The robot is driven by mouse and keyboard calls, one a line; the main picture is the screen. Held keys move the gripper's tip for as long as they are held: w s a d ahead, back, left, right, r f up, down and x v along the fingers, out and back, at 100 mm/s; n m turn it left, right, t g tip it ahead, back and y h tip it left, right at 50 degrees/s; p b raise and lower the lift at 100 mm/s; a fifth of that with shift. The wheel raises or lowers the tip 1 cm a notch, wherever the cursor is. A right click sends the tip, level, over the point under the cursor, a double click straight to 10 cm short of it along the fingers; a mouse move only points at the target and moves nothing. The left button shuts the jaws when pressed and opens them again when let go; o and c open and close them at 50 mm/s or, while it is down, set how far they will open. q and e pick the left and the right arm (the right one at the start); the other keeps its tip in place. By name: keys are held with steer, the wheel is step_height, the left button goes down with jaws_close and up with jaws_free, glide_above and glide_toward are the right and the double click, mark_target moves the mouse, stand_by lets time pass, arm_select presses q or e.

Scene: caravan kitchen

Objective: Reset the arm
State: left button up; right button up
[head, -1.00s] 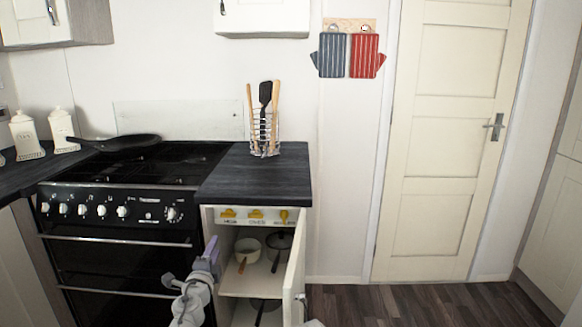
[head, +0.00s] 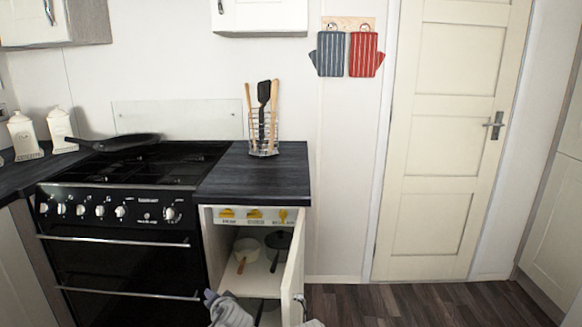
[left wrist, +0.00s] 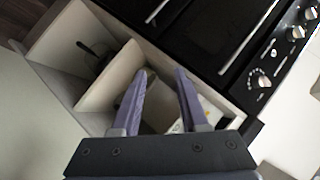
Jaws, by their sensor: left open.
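My left gripper (left wrist: 158,100) is open, its two purple fingers apart with nothing seen between them. In the head view the left gripper (head: 211,297) is low at the bottom edge, in front of the open cupboard (head: 205,222) beside the oven. In the left wrist view the fingers point toward the cupboard's inside and its shelf (left wrist: 106,80). My right gripper is not in view.
The cupboard door (head: 293,275) stands open to the right. A white pan (head: 247,248) and a dark pot (head: 278,241) sit on the upper shelf. The oven (head: 120,250) is left; the floor (head: 420,303) right is clear.

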arm_select(q)
steer(key=s+d+f+n+g+h, duration=0.1)
steer(key=s+d+f+g, duration=0.35)
steer(key=s, duration=0.25)
steer(key=s+d+f+g+h, duration=0.2)
steer(key=s+d+f+g, duration=0.1)
steer(key=s+d, duration=0.35)
steer(key=s+d+f+n+g+h, duration=0.1)
steer(key=s+d+f+g, duration=0.25)
steer(key=s, duration=0.45)
step_height(320, 180, up, 31)
steer(key=p, duration=3)
steer(key=shift+w+d+f+h+p, duration=0.15)
steer(key=shift+d+h+p, duration=0.1)
steer(key=shift+h+p, duration=0.1)
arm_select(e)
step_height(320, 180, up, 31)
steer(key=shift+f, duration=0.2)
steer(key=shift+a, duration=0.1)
